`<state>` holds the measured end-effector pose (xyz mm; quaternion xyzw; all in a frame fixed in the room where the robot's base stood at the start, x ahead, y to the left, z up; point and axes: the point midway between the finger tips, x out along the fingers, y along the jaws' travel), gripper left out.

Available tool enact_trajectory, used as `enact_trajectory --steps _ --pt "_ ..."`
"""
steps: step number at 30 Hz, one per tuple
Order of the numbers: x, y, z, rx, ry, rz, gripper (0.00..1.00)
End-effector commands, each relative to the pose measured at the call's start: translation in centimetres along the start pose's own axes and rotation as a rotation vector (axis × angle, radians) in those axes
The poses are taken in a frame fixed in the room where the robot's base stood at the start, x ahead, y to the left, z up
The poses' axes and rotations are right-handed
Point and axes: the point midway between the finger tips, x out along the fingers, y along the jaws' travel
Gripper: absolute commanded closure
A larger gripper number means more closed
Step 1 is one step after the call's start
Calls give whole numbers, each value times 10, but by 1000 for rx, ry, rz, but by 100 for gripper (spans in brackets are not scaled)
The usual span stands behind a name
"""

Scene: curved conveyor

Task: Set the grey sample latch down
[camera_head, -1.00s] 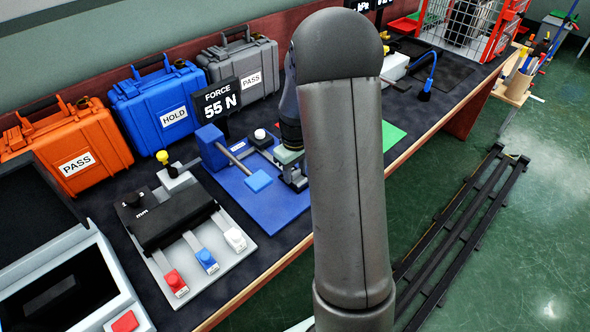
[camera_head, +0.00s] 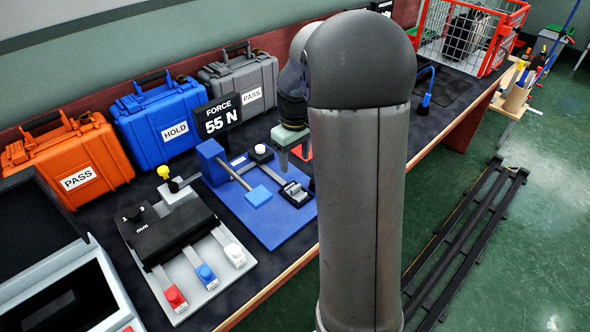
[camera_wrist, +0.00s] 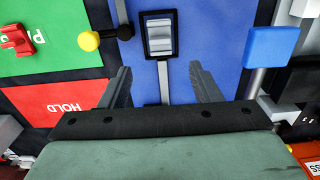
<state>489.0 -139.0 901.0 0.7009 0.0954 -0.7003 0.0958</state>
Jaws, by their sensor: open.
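The grey sample latch (camera_head: 295,192) sits in a black holder at the right part of the blue force-test board (camera_head: 268,222). In the wrist view the latch (camera_wrist: 160,38) lies in its black frame, ahead of the fingers, with a thin grey bar between it and my gripper. My gripper (camera_wrist: 163,80) is open, with a finger either side of that bar and nothing between them. In the head view my gripper (camera_head: 291,158) hangs above and behind the latch, clear of it; my arm hides part of it.
A force display (camera_head: 220,117) reads 55 N. Orange (camera_head: 75,160), blue (camera_head: 165,125) and grey (camera_head: 240,82) cases line the back. A gauge plate (camera_head: 185,250) stands left of the board.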

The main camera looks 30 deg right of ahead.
Motion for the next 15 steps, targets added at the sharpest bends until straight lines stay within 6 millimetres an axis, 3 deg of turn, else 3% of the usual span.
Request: enact_trajectory --steps 4,7,11,15 --pt "-14 -3 1 1 1 1 43" --pt "-24 -26 13 19 3 0 43" --pt "-37 -87 53 79 10 -1 43" --pt "-37 -149 112 160 12 -3 43"
